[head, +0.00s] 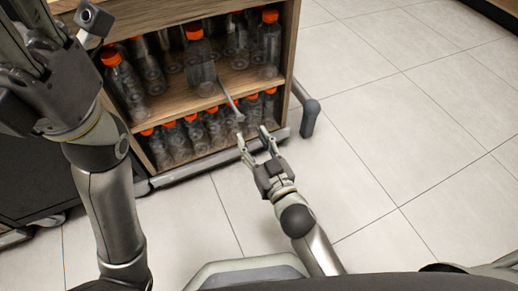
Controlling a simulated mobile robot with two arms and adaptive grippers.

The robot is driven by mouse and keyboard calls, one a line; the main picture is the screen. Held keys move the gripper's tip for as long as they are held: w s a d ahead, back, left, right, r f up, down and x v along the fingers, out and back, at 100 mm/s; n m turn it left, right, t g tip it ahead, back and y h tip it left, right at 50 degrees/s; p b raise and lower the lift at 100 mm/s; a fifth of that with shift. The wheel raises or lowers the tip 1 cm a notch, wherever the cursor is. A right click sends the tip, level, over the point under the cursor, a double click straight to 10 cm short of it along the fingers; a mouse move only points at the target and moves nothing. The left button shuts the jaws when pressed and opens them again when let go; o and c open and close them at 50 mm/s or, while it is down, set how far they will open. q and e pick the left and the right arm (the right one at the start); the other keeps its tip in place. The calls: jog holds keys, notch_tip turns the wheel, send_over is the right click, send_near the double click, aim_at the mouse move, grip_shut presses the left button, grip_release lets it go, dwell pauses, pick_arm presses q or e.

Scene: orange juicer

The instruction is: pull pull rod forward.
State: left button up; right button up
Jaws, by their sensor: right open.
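The pull rod (229,98) is a thin grey rod that slants out and down from the shelf cabinet, with a small knob-like end in front of the lower bottles. My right gripper (254,138) is open, its two fingers pointing up toward the cabinet. Its fingertips are just below and beside the rod's end; no grip on the rod shows, and I cannot tell whether they touch it. My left gripper (45,70) is large in the upper left corner, partly cut off by the frame, and its jaw state is unclear.
A wooden shelf cabinet (185,91) holds several clear bottles with orange caps on two levels. A grey frame bar (220,160) runs along its bottom, with a dark rounded post (309,118) at its right corner. The tiled floor (410,130) on the right is clear.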

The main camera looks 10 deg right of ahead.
jog(key=shift+v, duration=1.45)
